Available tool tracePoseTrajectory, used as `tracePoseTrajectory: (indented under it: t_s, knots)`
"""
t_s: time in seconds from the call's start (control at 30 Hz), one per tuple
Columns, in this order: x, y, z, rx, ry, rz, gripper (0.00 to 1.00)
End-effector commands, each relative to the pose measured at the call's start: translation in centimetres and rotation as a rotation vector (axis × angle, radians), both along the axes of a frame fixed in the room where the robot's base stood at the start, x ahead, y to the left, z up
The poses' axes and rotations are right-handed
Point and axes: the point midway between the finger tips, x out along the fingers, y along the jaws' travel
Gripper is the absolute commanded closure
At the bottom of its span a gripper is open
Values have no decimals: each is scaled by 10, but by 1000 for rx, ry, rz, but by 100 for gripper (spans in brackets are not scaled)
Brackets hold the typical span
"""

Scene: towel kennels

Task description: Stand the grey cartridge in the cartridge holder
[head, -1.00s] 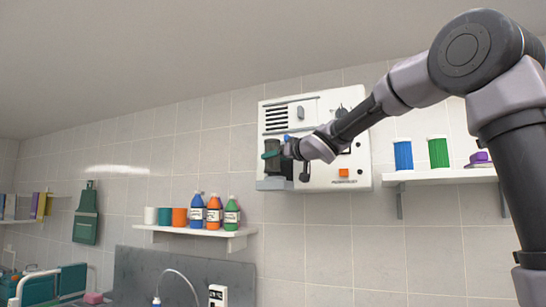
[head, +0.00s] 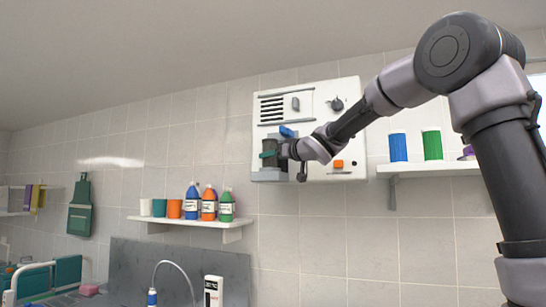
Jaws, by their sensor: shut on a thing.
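The cartridge holder (head: 267,176) is a light grey bracket at the unit's lower left corner. The cartridge stands over this bracket and looks very low against it. Whether its bottom touches the holder cannot be told. The fingertips are small and partly hidden by the cartridge and wrist.
The white wall unit (head: 350,88) carries a blue lever (head: 287,131), dark knobs and an orange button (head: 339,164) close to my wrist. A shelf with bottles and cups (head: 232,222) is at lower left. Another shelf (head: 440,168) with blue and green tubs is at right, behind my arm.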

Motion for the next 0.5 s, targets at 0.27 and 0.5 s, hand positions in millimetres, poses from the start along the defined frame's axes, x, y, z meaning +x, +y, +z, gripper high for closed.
tracePoseTrajectory:
  t_s: [0.27,0.5]
  knots:
    - [0,0,1,1,-1,0,0]
    - [0,-1,0,0,0,-1,0]
